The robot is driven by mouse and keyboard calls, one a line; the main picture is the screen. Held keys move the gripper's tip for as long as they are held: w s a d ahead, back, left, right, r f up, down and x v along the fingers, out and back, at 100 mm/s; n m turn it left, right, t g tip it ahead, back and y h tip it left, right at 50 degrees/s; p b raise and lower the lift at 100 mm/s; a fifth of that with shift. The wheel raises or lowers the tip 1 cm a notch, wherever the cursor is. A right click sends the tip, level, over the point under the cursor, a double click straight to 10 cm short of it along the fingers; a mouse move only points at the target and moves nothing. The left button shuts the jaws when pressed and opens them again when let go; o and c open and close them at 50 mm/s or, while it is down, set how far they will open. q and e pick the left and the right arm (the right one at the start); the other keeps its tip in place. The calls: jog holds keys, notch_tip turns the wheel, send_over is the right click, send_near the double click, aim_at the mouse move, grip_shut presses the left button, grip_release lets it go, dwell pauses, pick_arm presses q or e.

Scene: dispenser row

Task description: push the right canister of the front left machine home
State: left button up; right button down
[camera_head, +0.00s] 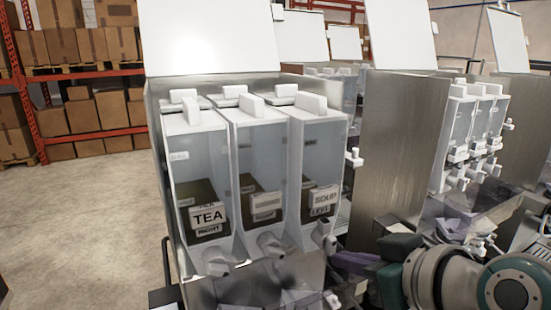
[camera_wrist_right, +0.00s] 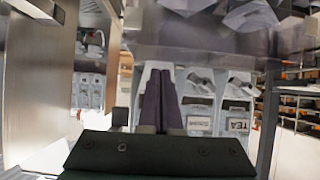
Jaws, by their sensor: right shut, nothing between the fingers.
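The front left machine (camera_head: 155,135) holds a row of clear-fronted canisters with white frames. The left one is the TEA canister (camera_head: 200,165), beside a middle canister (camera_head: 262,150). The right canister (camera_head: 322,150) has a label reading SOUP and a white spout below. I cannot tell how far it sticks out. My right gripper (camera_head: 345,262) is shut and empty, low and to the right of that canister's spout. In the right wrist view, upside down, its dark fingers (camera_wrist_right: 160,85) cover part of a canister; contact cannot be judged. My left gripper is out of view.
A metal side panel (camera_head: 395,150) stands to the right, with another machine's canisters (camera_head: 478,120) beyond. Racks with boxes (camera_head: 75,110) are at the back left. The floor (camera_head: 95,220) on the left is clear.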

dwell(0.4)
jog(key=shift+w+a+b, duration=0.25)
jog(key=shift+w+b, duration=0.05)
jog(key=shift+w, duration=0.3)
jog(key=shift+w+a+b, duration=0.2)
jog(key=shift+w+b, duration=0.05)
jog(key=shift+w, duration=0.4)
jog(key=s+d+r+g+h+p, duration=0.1)
jog(key=s+d+r+g+p, duration=0.1)
jog(key=s, duration=0.7)
jog(key=s+d+r+m+g+h+p, duration=0.1)
jog(key=s+p, duration=0.4)
jog(key=s, duration=0.5)
jog(key=s+d+r+m+g+h+p, duration=0.1)
jog(key=s+d+r+g+p, duration=0.2)
jog(key=s, duration=0.6)
notch_tip(320, 180, up, 2)
jog(key=shift+s+d+r+g+h, duration=0.15)
jog(key=shift+s+g+h, duration=0.2)
jog(key=shift+g, duration=0.35)
